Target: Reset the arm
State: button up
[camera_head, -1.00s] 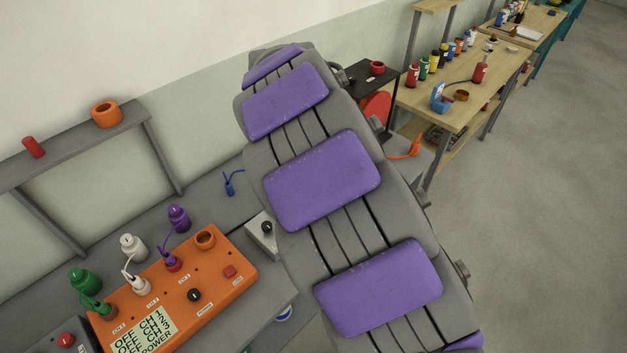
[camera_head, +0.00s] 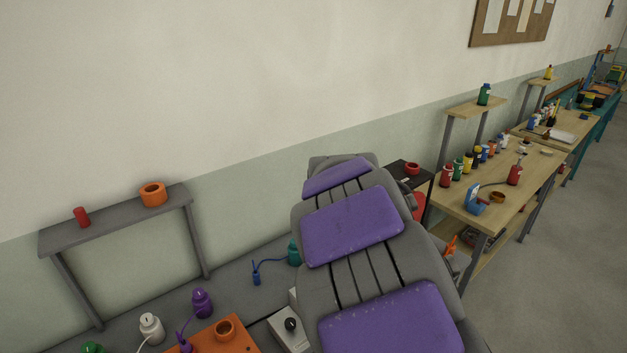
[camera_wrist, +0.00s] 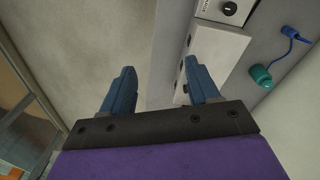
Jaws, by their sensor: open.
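My arm, grey with purple pads, rises through the middle of the head view and hides part of the bench behind it. My gripper (camera_wrist: 160,90) shows in the wrist view with two blue fingers set wide apart. The gripper itself does not show in the head view.
A grey bench holds an orange box (camera_head: 222,338), a white bottle (camera_head: 151,328), a purple bottle (camera_head: 202,303) and a teal bottle (camera_head: 293,253). A grey shelf (camera_head: 115,219) stands left. Wooden tables (camera_head: 500,205) with several bottles stand right; floor beyond is clear.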

jog(key=s+d+n, duration=0.1)
jog(key=s+n, duration=0.2)
jog(key=s, duration=1.2)
jog(key=s+d+n+g+y, duration=0.1)
jog(key=s+n, duration=0.3)
jog(key=s, duration=1)
jog(key=shift+s+d+f+g, duration=0.25)
jog(key=shift+s+d+g, duration=0.1)
jog(key=shift+d, duration=0.4)
